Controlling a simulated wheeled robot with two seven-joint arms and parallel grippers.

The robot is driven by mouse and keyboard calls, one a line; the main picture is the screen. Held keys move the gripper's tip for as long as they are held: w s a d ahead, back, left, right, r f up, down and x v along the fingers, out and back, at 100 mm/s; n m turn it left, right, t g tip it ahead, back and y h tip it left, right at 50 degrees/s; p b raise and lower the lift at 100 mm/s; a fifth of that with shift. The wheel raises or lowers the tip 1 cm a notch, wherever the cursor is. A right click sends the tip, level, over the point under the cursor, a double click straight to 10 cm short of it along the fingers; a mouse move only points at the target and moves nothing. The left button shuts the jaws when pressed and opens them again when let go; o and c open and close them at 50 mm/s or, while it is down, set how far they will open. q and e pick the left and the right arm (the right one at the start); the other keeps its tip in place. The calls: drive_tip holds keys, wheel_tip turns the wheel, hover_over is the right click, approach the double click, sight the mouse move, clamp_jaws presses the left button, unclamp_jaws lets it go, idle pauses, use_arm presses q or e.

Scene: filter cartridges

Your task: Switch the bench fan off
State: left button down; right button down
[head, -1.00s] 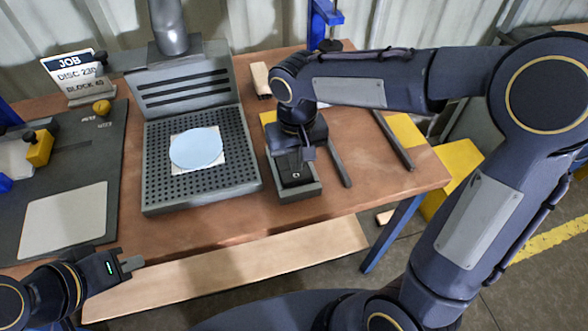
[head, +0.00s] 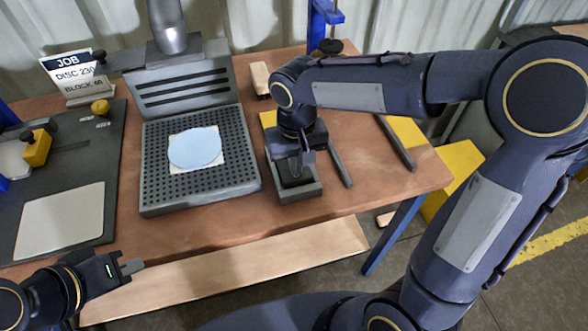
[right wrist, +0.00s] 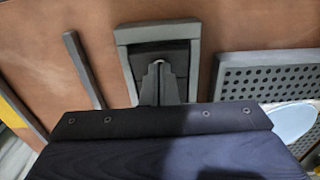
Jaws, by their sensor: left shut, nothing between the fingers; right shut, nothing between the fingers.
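The bench fan unit is a grey perforated bed (head: 160,193) with a slotted back panel (head: 190,92) and a metal duct rising behind it. To its right is a grey open-topped box (head: 301,191) with a dark plate inside, probably the switch. In the right wrist view the box frame (right wrist: 126,35) surrounds the dark plate (right wrist: 180,50). My right gripper (right wrist: 158,68) is shut and empty, its tips over or against the plate; I cannot tell whether they touch. The fingers hide part of the plate. My left gripper (head: 132,266) is shut and empty near the bench's front left edge.
A pale blue disc (head: 195,148) lies on a white sheet on the perforated bed. A job sign (head: 75,75) stands at the back left. Dark bars (head: 396,143) lie right of the box. A yellow clamp block (head: 36,148) is at the left.

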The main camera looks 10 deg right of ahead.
drive_tip(key=shift+f+b, duration=0.35)
drive_tip(key=shift+f, duration=0.15)
wheel_tip(320, 180, up, 7)
drive_tip(key=p, duration=0.6)
drive_tip(key=shift+r, duration=0.1)
idle(0.3)
idle(0.3)
drive_tip(key=shift+s+d, duration=0.15)
drive_tip(key=shift+d, duration=0.05)
drive_tip(key=s+d+r+m+t+y, duration=0.1)
drive_tip(key=s+d, duration=0.3)
drive_tip(key=s, duration=0.4)
drive_tip(key=s+d+r+m+t+y, duration=0.1)
drive_tip(key=s+d+t, duration=0.3)
drive_tip(key=s, duration=0.4)
drive_tip(key=shift+d+r+t+y, duration=0.3)
drive_tip(key=shift+d+y, duration=0.1)
drive_tip(key=shift+y, duration=0.5)
